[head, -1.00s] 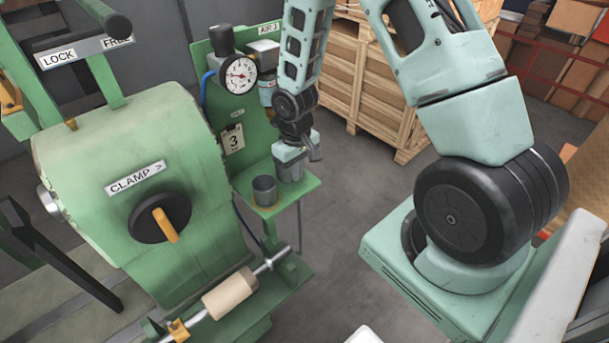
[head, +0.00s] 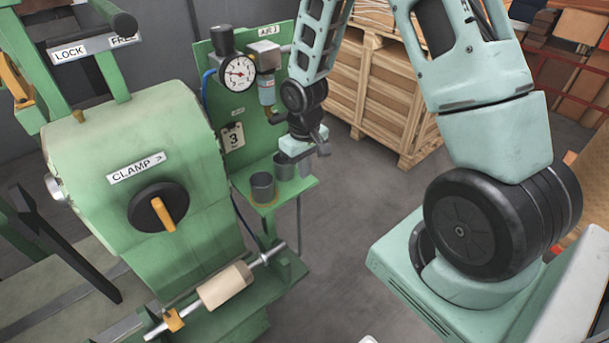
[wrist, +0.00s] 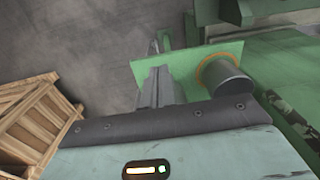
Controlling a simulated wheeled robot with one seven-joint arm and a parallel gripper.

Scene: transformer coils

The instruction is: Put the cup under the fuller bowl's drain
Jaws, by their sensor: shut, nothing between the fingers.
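A grey cup (head: 263,187) stands upright on a small green shelf (head: 268,203), on an orange ring. In the wrist view the cup (wrist: 226,78) sits to the right of my fingers. My gripper (head: 285,170) is shut and empty. It points down at the shelf, just right of the cup in the head view and apart from it. In the wrist view the fingers (wrist: 162,84) lie over the shelf's edge. A bluish clear bowl (head: 266,90) hangs on the air panel above. Any second bowl is hidden behind my arm. The fill levels and drains cannot be made out.
A green clamp machine (head: 130,165) with a roller (head: 226,286) stands left. A wooden crate (head: 385,105) stands behind. The floor right of the shelf is clear.

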